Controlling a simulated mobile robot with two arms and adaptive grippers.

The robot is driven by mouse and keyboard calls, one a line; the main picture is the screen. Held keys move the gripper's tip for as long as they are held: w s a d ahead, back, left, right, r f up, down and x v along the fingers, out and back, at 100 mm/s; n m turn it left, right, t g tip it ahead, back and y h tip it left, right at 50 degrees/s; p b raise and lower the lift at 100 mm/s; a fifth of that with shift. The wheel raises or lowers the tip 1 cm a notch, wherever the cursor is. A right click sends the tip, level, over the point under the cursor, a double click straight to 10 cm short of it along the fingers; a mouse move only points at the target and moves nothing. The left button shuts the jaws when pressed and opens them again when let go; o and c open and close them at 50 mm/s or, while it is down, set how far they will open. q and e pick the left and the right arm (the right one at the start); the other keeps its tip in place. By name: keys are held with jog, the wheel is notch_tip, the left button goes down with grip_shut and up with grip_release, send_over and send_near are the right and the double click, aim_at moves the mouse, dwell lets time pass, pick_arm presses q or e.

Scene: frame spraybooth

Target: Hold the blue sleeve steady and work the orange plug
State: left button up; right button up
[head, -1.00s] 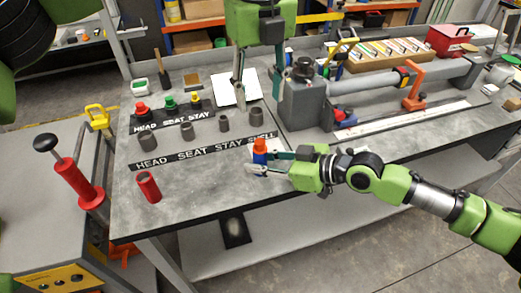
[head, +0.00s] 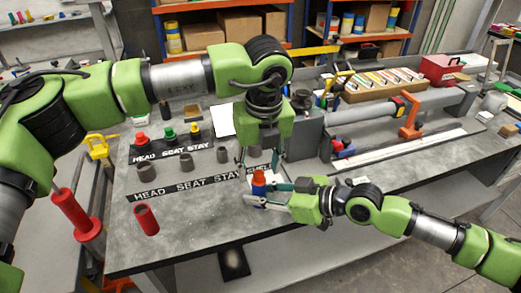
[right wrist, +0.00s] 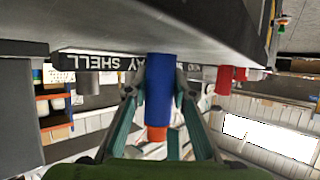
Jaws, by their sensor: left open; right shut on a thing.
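The blue sleeve (head: 258,189) stands upright above the bench's front part, with the orange plug (head: 259,177) at its top. My right gripper (head: 270,194) is shut on the blue sleeve from the right. In the right wrist view the blue sleeve (right wrist: 160,85) lies between the two fingers, with the orange plug (right wrist: 157,133) at its lower end in the picture. My left gripper (head: 259,168) points down from above, open, with its fingers to either side above the orange plug. Whether a finger touches the plug cannot be told.
A red sleeve (head: 146,219) stands at the bench's front left. Grey sleeves (head: 185,161) stand behind a label strip (head: 188,188). Red, green and yellow plugs (head: 168,133) stand farther back. A grey vise-like block (head: 304,130) stands close behind my grippers. The front bench right of the red sleeve is clear.

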aim_at(259, 173)
pick_arm(q)
jog(key=shift+w+f, duration=0.15)
jog(key=shift+f, duration=0.65)
jog(key=shift+w+f, duration=0.1)
jog(key=shift+f, duration=0.7)
grip_shut()
jog(key=shift+r, duration=1.25)
jog(key=shift+c, duration=0.3)
grip_release()
jog(key=shift+o, duration=0.3)
jog(key=shift+f, duration=0.15)
